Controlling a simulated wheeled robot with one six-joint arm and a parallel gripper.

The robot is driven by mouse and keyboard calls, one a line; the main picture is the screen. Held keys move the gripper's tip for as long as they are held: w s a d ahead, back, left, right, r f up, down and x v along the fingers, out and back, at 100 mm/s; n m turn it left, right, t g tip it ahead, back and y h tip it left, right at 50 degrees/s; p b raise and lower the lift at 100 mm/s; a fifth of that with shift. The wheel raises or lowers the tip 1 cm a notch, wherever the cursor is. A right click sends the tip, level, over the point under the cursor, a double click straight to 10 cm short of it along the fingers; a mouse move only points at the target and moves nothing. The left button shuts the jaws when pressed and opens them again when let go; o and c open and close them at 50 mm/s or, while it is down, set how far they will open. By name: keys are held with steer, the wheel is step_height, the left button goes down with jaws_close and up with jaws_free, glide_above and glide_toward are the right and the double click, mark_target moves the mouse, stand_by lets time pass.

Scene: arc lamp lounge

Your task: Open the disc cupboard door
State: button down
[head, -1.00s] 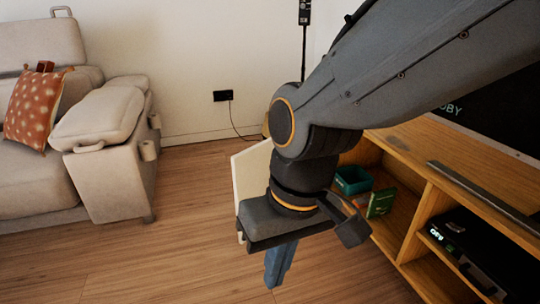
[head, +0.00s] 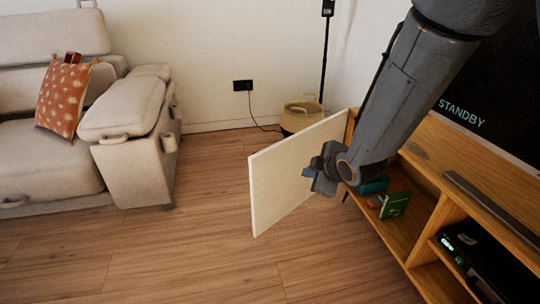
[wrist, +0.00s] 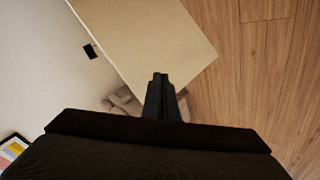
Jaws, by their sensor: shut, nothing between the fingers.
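The disc cupboard door (head: 290,178) is a flat cream panel. It stands swung out from the left end of the wooden cabinet (head: 436,219), well away from its front, over the floor. The compartment behind it is exposed, with a teal bin (head: 372,186) and a green case (head: 395,204) inside. My gripper (head: 320,172) is shut and empty, on the cabinet side of the door in the head view. In the wrist view my shut fingers (wrist: 160,82) overlap the door panel (wrist: 150,35). I cannot tell whether they touch it.
A beige sofa (head: 128,110) with an orange cushion (head: 63,95) stands at the left. A woven basket (head: 300,115) and a lamp pole (head: 325,60) are behind the door. A black media box (head: 477,255) sits in the right compartment. The wood floor (head: 210,240) in front is clear.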

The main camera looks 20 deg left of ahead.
step_height(320, 180, down, 2)
steer(key=w+a+n+y+p, duration=0.2)
steer(key=w+a+n+y, duration=0.1)
steer(key=n+y, duration=0.65)
steer(key=n, duration=0.2)
glide_toward(262, 157)
steer(key=shift+m+t, duration=0.25)
steer(key=shift+t, duration=0.05)
steer(key=x, duration=0.6)
steer(key=shift+s+a+p, duration=0.15)
steer(key=shift+a+p, duration=0.15)
steer(key=shift+a, duration=0.1)
